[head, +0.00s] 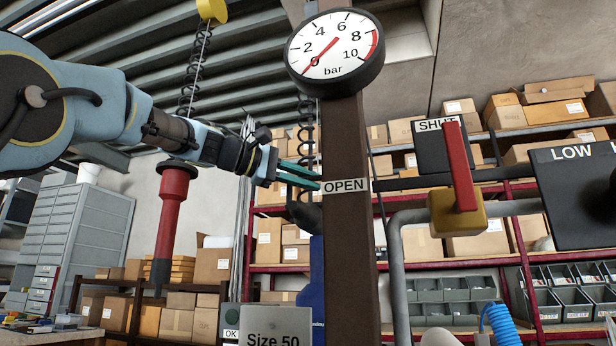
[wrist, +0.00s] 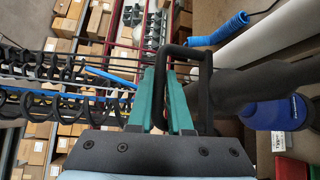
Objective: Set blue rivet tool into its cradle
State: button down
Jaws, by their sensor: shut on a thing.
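My gripper (head: 318,183) has teal fingers and reaches right, beside the brown post. In the wrist view my gripper (wrist: 168,75) is shut on a black handle loop (wrist: 188,52). The blue rivet tool (wrist: 268,112) shows right of the fingers, with a thick black body and a dark blue end; the loop appears to belong to it. In the head view the blue rivet tool (head: 312,275) hangs below the fingers, its right side hidden by the post. I cannot make out its cradle.
The brown post (head: 345,240) carries a pressure gauge (head: 334,50). A red-handled valve (head: 459,180) and grey pipe stand right. A red tool (head: 172,215) hangs left under a coiled cable. A grey "Size 50" box (head: 276,325) is low in the middle. Shelves with cartons are behind.

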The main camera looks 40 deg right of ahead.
notch_tip(320, 180, down, 19)
jog(key=b, duration=1.4)
jog(key=shift+f+b, duration=0.15)
jog(key=shift+b, duration=0.25)
jog(key=shift+f, duration=0.1)
jog(key=c, duration=1.1)
grip_release()
jog(key=shift+o, duration=1.3)
jog(key=v, duration=1.1)
jog(key=shift+d, duration=0.1)
